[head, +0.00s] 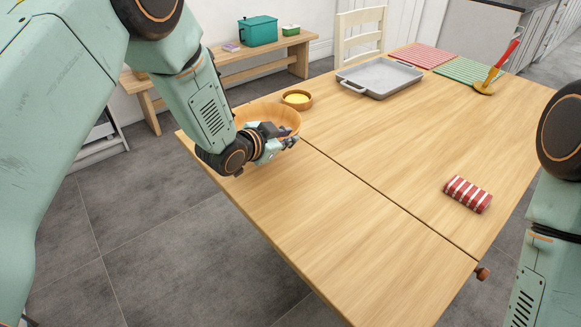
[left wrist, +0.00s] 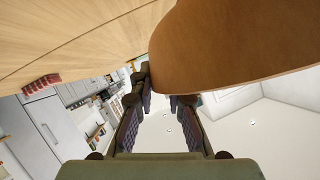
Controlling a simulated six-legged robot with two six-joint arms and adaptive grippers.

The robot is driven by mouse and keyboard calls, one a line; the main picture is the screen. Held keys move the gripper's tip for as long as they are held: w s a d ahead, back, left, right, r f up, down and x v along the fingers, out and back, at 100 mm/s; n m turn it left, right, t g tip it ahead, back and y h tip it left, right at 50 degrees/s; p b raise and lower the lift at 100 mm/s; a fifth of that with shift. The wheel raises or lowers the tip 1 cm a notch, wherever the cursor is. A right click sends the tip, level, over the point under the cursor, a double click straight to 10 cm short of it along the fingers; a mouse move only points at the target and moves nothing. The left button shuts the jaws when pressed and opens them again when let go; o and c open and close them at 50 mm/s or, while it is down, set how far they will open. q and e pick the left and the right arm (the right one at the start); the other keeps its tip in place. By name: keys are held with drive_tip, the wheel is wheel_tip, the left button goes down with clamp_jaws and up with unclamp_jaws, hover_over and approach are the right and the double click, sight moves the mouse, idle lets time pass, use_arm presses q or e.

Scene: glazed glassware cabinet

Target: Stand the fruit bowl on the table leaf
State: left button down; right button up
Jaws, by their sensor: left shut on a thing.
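The fruit bowl (head: 279,113) is a wide orange-brown wooden bowl near the far left part of the table, with its opening upward. My left gripper (head: 286,142) is shut on the near side of its rim and hides part of it. In the left wrist view the bowl's brown outer wall (left wrist: 225,50) fills the upper right, by the fingertips (left wrist: 165,90). I cannot tell whether the bowl touches the wood. The table leaf (head: 330,215) is the bare near-left strip beyond a dark seam. My right arm shows at the right edge; its gripper is out of view.
A small bowl with yellow contents (head: 297,98) stands just behind the fruit bowl. A grey tray (head: 379,78) lies farther back. A red-striped cloth roll (head: 467,194) lies right of the seam. Most of the leaf is clear; its outer edge drops to the floor.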

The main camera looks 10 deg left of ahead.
use_arm(q)
drive_tip(key=f, duration=0.3)
drive_tip(key=shift+w, duration=0.2)
drive_tip(key=f, duration=0.1)
drive_tip(key=f+b, duration=0.1)
drive_tip(key=shift+s+f, duration=0.2)
drive_tip(key=shift+f, duration=0.55)
drive_tip(key=shift+w+f, duration=0.1)
drive_tip(key=shift+w, duration=0.15)
drive_tip(key=shift+s+f, duration=0.1)
drive_tip(key=shift+s, duration=0.1)
drive_tip(key=c, duration=1.7)
unclamp_jaws()
drive_tip(key=o, duration=0.4)
drive_tip(key=shift+w+f, duration=0.1)
drive_tip(key=shift+c, duration=0.2)
